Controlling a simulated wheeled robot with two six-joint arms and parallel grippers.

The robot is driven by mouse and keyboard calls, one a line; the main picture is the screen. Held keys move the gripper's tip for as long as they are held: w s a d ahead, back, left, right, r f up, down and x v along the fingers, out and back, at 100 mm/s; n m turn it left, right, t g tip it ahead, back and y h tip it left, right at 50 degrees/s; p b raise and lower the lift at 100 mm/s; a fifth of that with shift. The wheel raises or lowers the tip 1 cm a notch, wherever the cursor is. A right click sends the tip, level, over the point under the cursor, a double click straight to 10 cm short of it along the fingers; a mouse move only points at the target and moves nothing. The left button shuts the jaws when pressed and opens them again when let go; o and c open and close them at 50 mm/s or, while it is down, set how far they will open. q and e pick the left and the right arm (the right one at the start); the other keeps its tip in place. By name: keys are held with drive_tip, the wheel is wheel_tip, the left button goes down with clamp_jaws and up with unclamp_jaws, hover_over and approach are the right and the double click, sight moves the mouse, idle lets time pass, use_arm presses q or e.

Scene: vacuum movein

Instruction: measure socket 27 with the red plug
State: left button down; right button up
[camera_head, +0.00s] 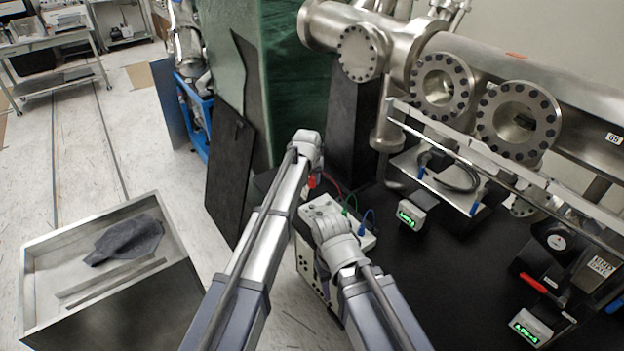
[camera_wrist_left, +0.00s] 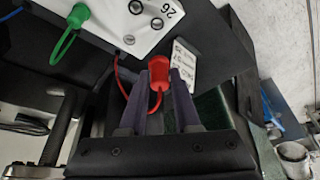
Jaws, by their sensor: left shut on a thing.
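The red plug (camera_wrist_left: 158,74) sits between the two purple fingers of my left gripper (camera_wrist_left: 157,90), which is shut on it. A thin red cable hangs from it. In the head view, the red plug (camera_head: 312,181) shows just below my left wrist, behind the white box (camera_head: 308,211). In the left wrist view, a white panel (camera_wrist_left: 112,22) marked 26 lies beyond the fingers, apart from the plug. I cannot make out a socket marked 27. My right arm's wrist (camera_head: 340,247) is in front of the white box; its fingers are not clearly visible.
Green and blue cables run from the white box. Small meters with green displays (camera_head: 411,214) stand on the black table (camera_head: 440,270), under steel pipework (camera_head: 510,75). A metal bin (camera_head: 110,285) stands at left.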

use_arm(q)
drive_tip(key=s+d+f+b, duration=0.2)
drive_tip(key=s+f+b, duration=0.1)
drive_tip(key=b, duration=0.5)
hover_over(320, 211)
drive_tip(key=s, duration=0.1)
drive_tip(key=shift+s+a+f, duration=0.15)
drive_tip(key=shift+f, duration=2.2)
drive_tip(key=shift+f+b, duration=1)
drive_tip(key=shift+f, duration=0.05)
drive_tip(key=c, duration=0.6)
unclamp_jaws()
drive_tip(key=shift+o, duration=0.2)
drive_tip(key=shift+r, duration=0.1)
drive_tip(key=p+v, duration=0.7)
drive_tip(key=shift+s+r, duration=0.2)
drive_tip(key=shift+r, duration=0.1)
